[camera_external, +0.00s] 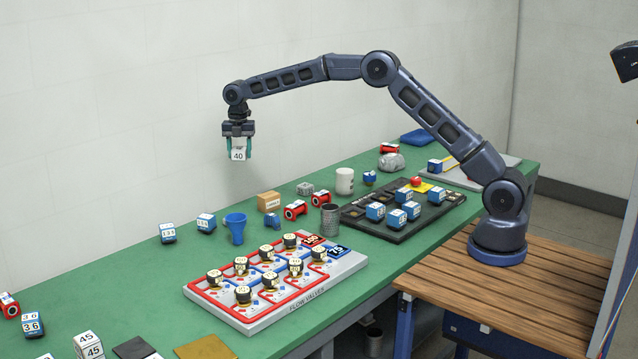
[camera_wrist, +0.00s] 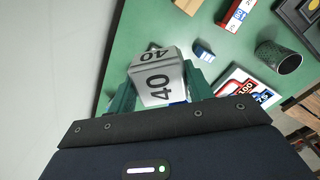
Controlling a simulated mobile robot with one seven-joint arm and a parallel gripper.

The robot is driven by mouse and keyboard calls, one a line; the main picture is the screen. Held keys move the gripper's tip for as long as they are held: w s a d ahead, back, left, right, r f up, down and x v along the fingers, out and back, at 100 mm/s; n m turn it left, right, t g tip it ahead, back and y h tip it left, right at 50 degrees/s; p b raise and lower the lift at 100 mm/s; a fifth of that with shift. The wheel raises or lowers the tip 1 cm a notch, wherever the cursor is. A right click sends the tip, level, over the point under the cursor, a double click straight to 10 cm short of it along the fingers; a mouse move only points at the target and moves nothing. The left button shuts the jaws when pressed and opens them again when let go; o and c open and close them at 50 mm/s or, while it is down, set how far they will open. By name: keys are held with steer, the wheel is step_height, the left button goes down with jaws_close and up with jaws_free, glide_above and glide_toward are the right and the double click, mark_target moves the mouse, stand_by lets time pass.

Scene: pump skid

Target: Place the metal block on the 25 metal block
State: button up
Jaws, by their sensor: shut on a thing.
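My gripper (camera_external: 238,150) is shut on a pale metal block (camera_external: 238,156) marked 40. It holds the block high above the green bench, towards the wall side. In the wrist view, the block (camera_wrist: 160,83) sits between the two green fingers, with 40 on two of its faces. I cannot read a 25 on any block in these views. Another pale block (camera_external: 88,346) marked 45 stands at the near left of the bench, far from my gripper.
A flow valves board (camera_external: 345,269) with several black-and-gold knobs lies mid-bench. A blue funnel (camera_external: 236,226), a mesh cup (camera_external: 330,217), a cardboard box (camera_external: 269,201) and red and blue blocks stand around it. A black tray (camera_external: 392,233) holds several blue-and-white blocks. Green bench between the left blocks is clear.

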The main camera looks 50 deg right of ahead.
steer(key=s+a+n, duration=0.1)
steer(key=s+a, duration=0.1)
steer(key=a, duration=0.5)
step_height(320, 180, down, 20)
steer(key=shift+s+r, duration=0.15)
steer(key=shift+r, duration=0.05)
steer(key=shift+f, duration=0.15)
steer(key=o, duration=1.2)
